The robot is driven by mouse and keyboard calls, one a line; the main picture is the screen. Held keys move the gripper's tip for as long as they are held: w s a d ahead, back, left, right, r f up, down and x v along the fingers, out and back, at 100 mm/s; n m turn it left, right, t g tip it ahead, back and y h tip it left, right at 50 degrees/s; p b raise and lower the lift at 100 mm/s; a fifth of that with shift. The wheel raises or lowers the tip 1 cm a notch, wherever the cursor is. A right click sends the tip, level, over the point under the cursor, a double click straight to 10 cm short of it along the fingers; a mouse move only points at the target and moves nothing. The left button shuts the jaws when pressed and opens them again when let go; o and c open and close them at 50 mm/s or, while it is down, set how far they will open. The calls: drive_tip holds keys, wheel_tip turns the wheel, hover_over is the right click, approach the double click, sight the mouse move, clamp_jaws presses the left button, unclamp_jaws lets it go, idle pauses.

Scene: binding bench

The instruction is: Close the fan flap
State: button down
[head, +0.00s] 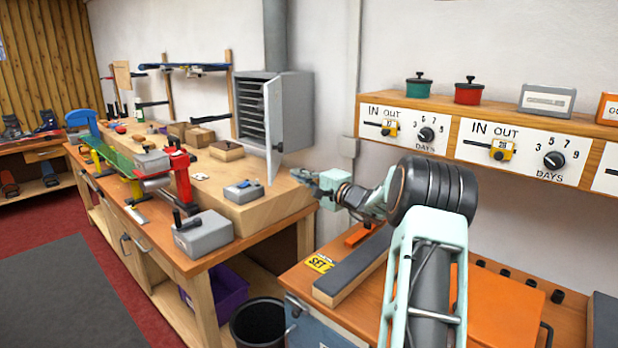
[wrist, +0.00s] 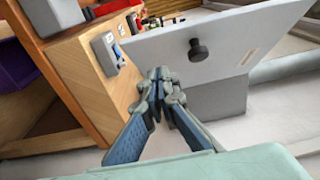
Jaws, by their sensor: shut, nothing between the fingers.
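The fan flap is a pale grey panel that stands swung out from a grey louvred fan box (head: 292,115) on the wall; in the head view the flap (head: 272,128) shows nearly edge-on. In the wrist view the flap (wrist: 228,42) is large, with a round black knob (wrist: 198,49) on its face. My gripper (head: 298,175) is shut and empty, below and to the right of the flap in the head view. In the wrist view my gripper (wrist: 160,75) is just below the flap's lower left part; I cannot tell whether it touches.
A wooden bench (head: 280,205) runs under the fan box, with a small grey-blue device (head: 243,191) and a grey block (head: 203,234) on it. A shelf with dials (head: 520,145) is at the right. A black bin (head: 258,323) stands on the floor.

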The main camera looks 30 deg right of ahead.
sight(272, 170)
drive_tip(key=w+a, duration=0.3)
drive_tip(key=shift+w+a+p, duration=0.25)
drive_tip(key=shift+w+p, duration=0.15)
drive_tip(key=shift+w+a, duration=0.2)
drive_tip(key=shift+a, duration=0.1)
drive_tip(key=shift+w+a+f, duration=0.1)
drive_tip(key=shift+a, duration=0.05)
